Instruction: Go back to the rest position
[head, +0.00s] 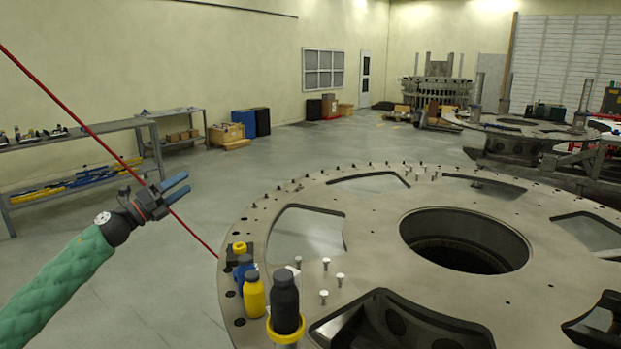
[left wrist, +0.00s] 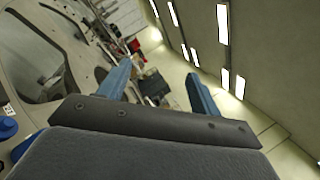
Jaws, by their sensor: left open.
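My left gripper (head: 176,187) is raised in the air left of the turret plate, its arm coming in from the lower left in a green sleeve. Its two blue fingers are apart with nothing between them. The left wrist view also shows the open fingers (left wrist: 160,85), with the room beyond them. The large round turret plate (head: 375,210) fills the right of the head view and is apart from the gripper. My right gripper is not clearly seen; a dark piece at the right edge cannot be made out.
On the plate's near left edge stand a yellow bottle (head: 254,296), a blue bottle (head: 244,268) and a dark bottle (head: 285,303) in a yellow ring. Several bolts (head: 340,279) stand nearby. A red line (head: 85,128) passes near the gripper. Shelves (head: 75,145) line the left wall. Open floor (head: 180,270) lies between.

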